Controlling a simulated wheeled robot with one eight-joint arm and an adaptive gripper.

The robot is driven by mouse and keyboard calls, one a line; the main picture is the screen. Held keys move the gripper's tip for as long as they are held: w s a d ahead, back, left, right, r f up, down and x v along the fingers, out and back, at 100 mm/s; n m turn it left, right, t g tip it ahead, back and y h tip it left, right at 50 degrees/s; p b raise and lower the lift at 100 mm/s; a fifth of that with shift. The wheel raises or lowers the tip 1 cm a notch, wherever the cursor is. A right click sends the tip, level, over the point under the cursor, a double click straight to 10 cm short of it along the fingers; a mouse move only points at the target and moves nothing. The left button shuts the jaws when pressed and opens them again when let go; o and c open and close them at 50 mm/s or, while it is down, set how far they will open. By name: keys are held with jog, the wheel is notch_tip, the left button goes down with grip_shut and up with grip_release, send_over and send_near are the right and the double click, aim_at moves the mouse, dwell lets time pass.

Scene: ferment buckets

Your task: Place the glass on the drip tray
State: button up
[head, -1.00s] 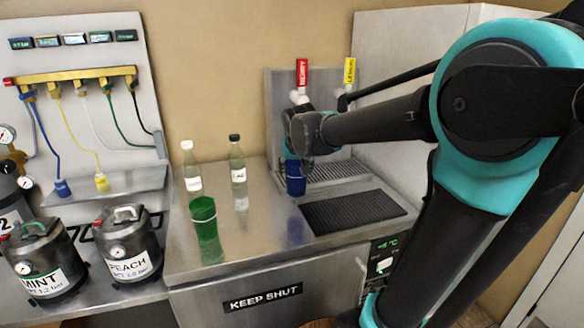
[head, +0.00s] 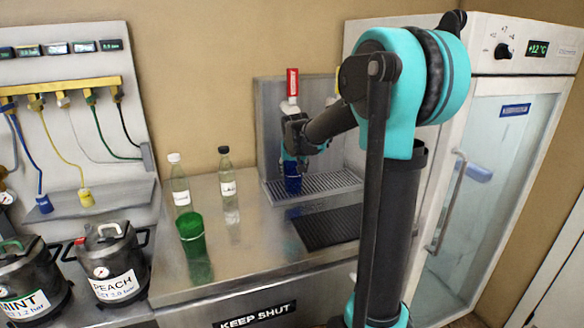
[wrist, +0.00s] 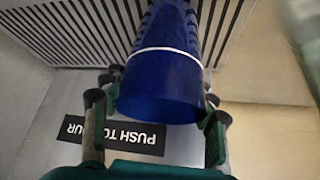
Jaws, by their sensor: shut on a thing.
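A blue glass (head: 292,180) is held by my gripper (head: 293,160) at the left part of the drip tray (head: 340,181), a slatted metal grate below the taps. In the wrist view the blue glass (wrist: 160,85) fills the middle, with a pale band around it. The gripper's fingers (wrist: 157,110) are on both sides of it. The drip tray's slats (wrist: 80,28) show behind the glass. Whether the glass touches the slats cannot be told.
A red-handled tap (head: 292,84) rises behind the glass. A green cup (head: 190,236) and two bottles (head: 180,187) (head: 227,178) stand to the left. A black ribbed mat (head: 328,228) lies in front of the tray. A glass-door fridge (head: 500,150) stands right. A "PUSH TO" label (wrist: 115,134) is behind.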

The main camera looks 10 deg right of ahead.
jog(key=w, duration=0.4)
jog(key=shift+w+d, duration=0.25)
jog(key=shift+w, duration=0.1)
jog(key=shift+s+f, duration=0.1)
jog(key=shift+f, duration=0.2)
jog(key=shift+f, duration=0.15)
jog(key=o, duration=1.4)
jog(key=v, duration=1.2)
jog(key=shift+r, duration=0.25)
